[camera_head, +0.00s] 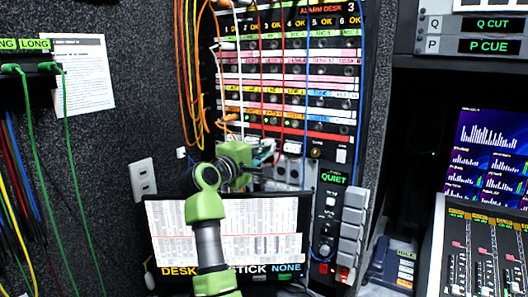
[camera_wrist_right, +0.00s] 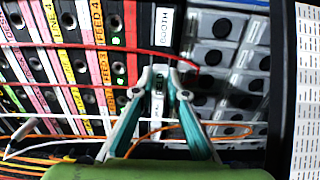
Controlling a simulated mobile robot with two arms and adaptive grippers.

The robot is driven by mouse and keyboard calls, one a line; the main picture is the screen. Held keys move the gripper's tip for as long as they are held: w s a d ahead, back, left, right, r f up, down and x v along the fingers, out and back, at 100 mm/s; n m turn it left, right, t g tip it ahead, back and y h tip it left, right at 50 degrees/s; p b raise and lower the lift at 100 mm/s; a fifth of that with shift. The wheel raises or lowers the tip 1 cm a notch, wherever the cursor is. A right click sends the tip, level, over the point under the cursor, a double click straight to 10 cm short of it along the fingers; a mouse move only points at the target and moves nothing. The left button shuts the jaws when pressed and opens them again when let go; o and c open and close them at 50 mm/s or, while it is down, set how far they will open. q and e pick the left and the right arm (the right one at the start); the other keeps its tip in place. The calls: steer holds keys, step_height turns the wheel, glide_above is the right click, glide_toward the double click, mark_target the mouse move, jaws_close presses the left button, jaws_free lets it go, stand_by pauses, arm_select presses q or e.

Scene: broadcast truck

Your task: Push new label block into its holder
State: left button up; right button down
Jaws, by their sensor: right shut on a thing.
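My right gripper (camera_head: 262,153) reaches up to the lower part of the alarm desk panel in the head view. In the right wrist view its two teal fingers (camera_wrist_right: 159,88) close on a small pale label block (camera_wrist_right: 158,107) with dark lettering, too blurred to read surely. The fingers cover the block's sides. A white strip lettered BOOTH (camera_wrist_right: 164,25) lies just beyond the fingertips, in line with the block. I cannot tell which slot is the block's holder, or whether the block touches it. My left gripper is out of view.
The patch panel (camera_head: 290,85) has coloured label rows. Orange, red, white and blue cables hang across it, and a red cable (camera_wrist_right: 95,45) crosses near the fingers. A monitor (camera_head: 270,228) stands below; a mixing desk (camera_head: 485,250) is at right.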

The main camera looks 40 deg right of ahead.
steer(key=shift+b+x, duration=0.3)
steer(key=shift+x, duration=0.5)
steer(key=shift+w+d, duration=0.1)
steer(key=shift+d, duration=0.15)
steer(key=c, duration=1.9)
jaws_free()
steer(key=shift+d, duration=0.1)
steer(key=v, duration=1.2)
